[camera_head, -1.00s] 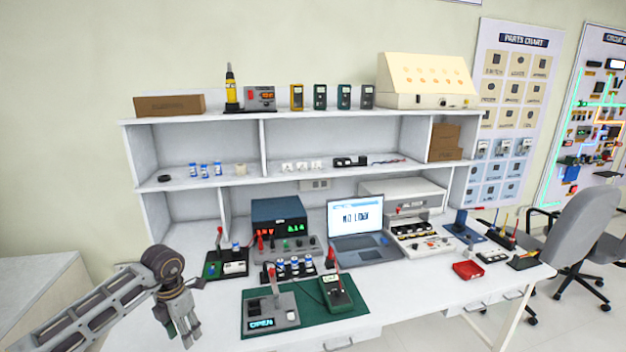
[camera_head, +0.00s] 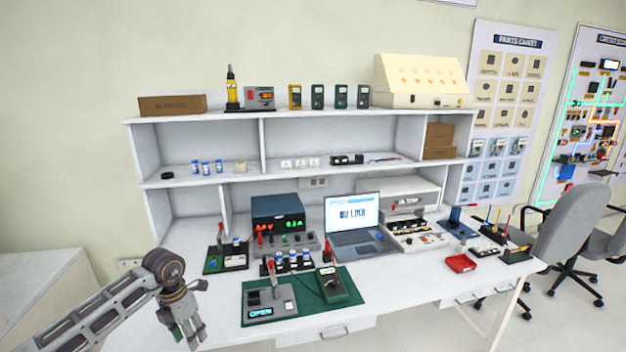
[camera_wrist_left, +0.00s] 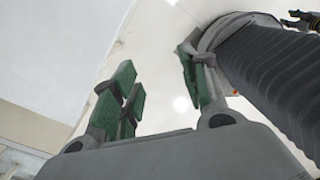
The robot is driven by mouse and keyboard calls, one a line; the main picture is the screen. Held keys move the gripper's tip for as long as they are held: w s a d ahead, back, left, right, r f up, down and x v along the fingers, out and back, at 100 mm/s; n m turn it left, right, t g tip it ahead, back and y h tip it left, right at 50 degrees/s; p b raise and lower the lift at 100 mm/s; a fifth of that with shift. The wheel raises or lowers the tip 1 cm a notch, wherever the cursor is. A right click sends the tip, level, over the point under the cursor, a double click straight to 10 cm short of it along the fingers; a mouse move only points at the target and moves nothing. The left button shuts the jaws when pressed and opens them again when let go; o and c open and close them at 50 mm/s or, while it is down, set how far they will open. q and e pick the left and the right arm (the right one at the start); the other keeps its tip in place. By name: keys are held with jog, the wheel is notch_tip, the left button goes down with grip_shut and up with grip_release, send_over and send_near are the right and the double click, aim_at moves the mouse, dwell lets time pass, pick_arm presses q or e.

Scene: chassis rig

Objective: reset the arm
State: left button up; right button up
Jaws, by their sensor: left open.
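My left gripper (camera_head: 193,335) hangs at the lower left of the head view, in front of the workbench's left front edge. It points downward and holds nothing. In the left wrist view its green-padded fingers (camera_wrist_left: 160,95) stand well apart with nothing between them. The wrist view shows mostly pale blank surfaces beyond the fingers.
A white workbench (camera_head: 400,300) holds a green mat (camera_head: 325,307) with two devices, a laptop (camera_head: 355,225), a power supply (camera_head: 278,212) and a red tray (camera_head: 461,263). A shelf unit (camera_head: 300,183) stands behind. Chairs (camera_head: 570,225) are at right.

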pick_arm(q)
jog(key=w+d+f+n+t+h, duration=0.35)
jog(key=d+f+n+h, duration=0.45)
jog(key=d+f+h, duration=0.55)
jog(key=s+a+f+n+t+y, duration=0.1)
jog(key=a+f+n+t+y, duration=0.25)
jog(key=f+n, duration=0.5)
jog(key=s+a+f+n+t+y, duration=0.1)
jog(key=a+f+n+t+y, duration=0.2)
jog(key=f+n+t, duration=0.35)
jog(key=s+a+f+n+g+y, duration=0.3)
jog(key=s+f+n, duration=0.2)
jog(key=s+f, duration=0.55)
jog(key=s+a+f+n+g+y, duration=0.25)
jog(key=s+f+n+y, duration=0.2)
jog(key=s+f, duration=0.55)
jog(key=s+d+f+n+g, duration=0.1)
jog(key=s+f+n+g, duration=0.2)
jog(key=s, duration=1)
jog(key=s+f+n+g, duration=0.3)
jog(key=s+f, duration=0.5)
jog(key=s, duration=0.6)
jog(key=shift+s+d+g+y, duration=0.3)
jog(key=shift+d+y, duration=0.05)
pick_arm(e)
jog(key=shift+w, duration=0.2)
